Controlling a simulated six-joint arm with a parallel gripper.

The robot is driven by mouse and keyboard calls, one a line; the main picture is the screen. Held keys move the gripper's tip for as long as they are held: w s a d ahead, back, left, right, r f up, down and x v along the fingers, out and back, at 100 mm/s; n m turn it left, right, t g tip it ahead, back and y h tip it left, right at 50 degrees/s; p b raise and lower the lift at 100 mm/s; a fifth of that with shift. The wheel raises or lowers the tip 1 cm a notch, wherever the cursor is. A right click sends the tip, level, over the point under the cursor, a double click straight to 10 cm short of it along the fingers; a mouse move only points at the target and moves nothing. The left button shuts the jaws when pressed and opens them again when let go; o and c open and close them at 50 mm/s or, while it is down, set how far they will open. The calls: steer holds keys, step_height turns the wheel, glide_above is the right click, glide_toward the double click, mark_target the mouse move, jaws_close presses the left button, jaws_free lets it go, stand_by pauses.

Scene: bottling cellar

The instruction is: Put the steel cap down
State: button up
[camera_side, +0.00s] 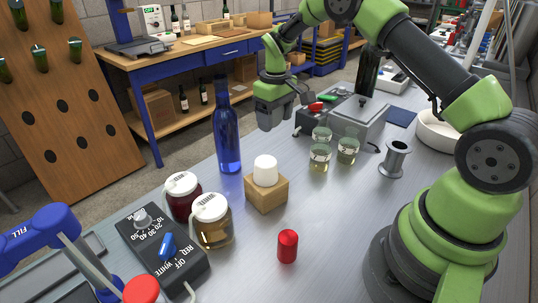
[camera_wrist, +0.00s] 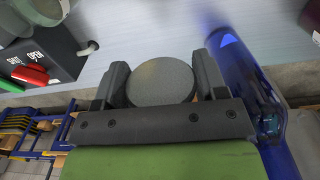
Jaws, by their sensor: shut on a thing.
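The steel cap (camera_wrist: 162,81) shows in the wrist view as a round, dull grey disc between the two dark fingers of my gripper (camera_wrist: 160,84). My gripper is shut on it, with a finger at its left and right sides. In the side view my gripper (camera_side: 270,118) hangs above the grey table (camera_side: 335,215), right of the blue bottle (camera_side: 227,135). I cannot make out the cap clearly in the side view.
The bottle also stands close right of my gripper in the wrist view (camera_wrist: 240,75). A wooden block (camera_side: 266,193) bears a white cylinder (camera_side: 265,171). Several glasses, two jars, a steel spool (camera_side: 395,158) and a red cylinder (camera_side: 288,246) stand around.

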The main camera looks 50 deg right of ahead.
step_height(320, 180, down, 10)
steer(key=shift+r, duration=0.1)
stand_by(0.4)
steer(key=o, duration=1)
